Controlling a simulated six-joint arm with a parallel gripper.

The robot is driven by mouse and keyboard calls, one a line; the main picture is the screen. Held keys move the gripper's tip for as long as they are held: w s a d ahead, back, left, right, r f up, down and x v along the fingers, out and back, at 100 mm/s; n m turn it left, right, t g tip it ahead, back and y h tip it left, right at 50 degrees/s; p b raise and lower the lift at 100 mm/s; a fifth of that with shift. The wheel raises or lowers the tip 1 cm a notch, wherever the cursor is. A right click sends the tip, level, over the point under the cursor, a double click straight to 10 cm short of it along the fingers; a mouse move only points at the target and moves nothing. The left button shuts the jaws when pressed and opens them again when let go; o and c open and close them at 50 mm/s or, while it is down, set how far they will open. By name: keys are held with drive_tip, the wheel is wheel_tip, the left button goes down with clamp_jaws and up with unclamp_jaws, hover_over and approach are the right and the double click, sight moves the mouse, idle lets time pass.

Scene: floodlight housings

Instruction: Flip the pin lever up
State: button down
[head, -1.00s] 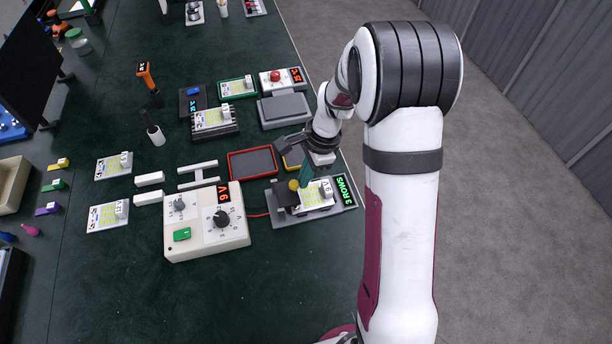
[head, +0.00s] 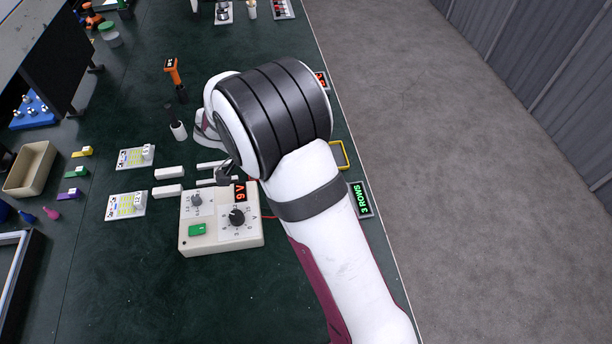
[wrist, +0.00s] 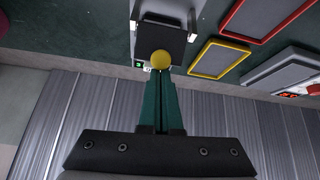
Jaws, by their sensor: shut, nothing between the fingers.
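The pin lever's round yellow knob (wrist: 161,60) shows in the wrist view, in front of a dark plate (wrist: 160,41) on a light fixture. My gripper (wrist: 160,76) is shut and empty, its green fingers together and their tips right at the knob's lower edge. I cannot tell whether they touch it. In the head view my arm hides the fingers, the knob and most of the fixture; only its green "3 ROWS" display (head: 361,199) shows at the right.
Yellow-rimmed (wrist: 219,60) and red-rimmed (wrist: 262,17) trays lie right of the fixture in the wrist view. In the head view, a beige dial box (head: 220,220) reading 9 V stands left of my arm. Two cards and white bars lie beyond it.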

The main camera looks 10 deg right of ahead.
drive_tip(key=shift+a+h, duration=0.3)
drive_tip(key=shift+a, duration=0.45)
drive_tip(key=shift+r, duration=0.75)
drive_tip(key=shift+d, duration=0.1)
drive_tip(key=d+r, duration=0.2)
drive_tip(key=d, duration=0.1)
drive_tip(key=shift+w+r, duration=0.25)
drive_tip(key=shift+r, duration=0.15)
drive_tip(key=a+r, duration=0.5)
drive_tip(key=a, duration=0.3)
drive_tip(key=shift+s+a, duration=0.15)
drive_tip(key=shift+s, duration=0.1)
